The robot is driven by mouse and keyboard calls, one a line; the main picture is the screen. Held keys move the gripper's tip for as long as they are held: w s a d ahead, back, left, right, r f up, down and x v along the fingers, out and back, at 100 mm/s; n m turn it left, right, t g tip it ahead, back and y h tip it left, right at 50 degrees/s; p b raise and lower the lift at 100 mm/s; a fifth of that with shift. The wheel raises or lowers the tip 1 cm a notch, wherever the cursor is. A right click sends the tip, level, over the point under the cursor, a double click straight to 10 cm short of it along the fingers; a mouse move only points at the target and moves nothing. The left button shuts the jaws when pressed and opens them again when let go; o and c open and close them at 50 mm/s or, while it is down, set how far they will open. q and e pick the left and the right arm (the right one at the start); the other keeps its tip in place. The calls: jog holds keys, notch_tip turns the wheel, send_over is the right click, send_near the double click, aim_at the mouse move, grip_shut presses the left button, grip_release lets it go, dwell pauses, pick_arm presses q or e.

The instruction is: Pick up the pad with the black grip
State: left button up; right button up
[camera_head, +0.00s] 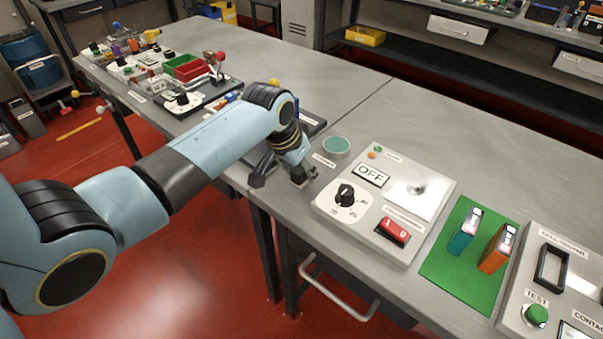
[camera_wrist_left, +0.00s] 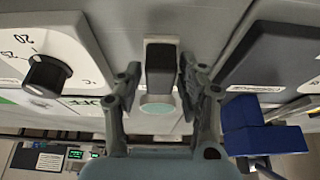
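The pad with the black grip (camera_wrist_left: 160,68) lies on the bench between my left gripper's fingers in the left wrist view. Its black block sits on a pale plate. In the head view it is mostly hidden by my left gripper (camera_head: 284,178). My left gripper (camera_wrist_left: 158,72) is open, with one finger on each side of the grip. The right finger looks closer to it than the left; I cannot tell whether either touches. A round teal disc (camera_head: 336,146) in a pale holder is beside the gripper. My right gripper is not in view.
A control panel with a dial and OFF display (camera_head: 372,176) stands to the right. A green mat (camera_head: 452,272) holds a teal and an orange battery (camera_head: 497,250). Red and green bins (camera_head: 190,68) are at the far left. The bench behind the panel is clear.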

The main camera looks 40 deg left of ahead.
pick_arm(q)
jog(key=c, duration=0.7)
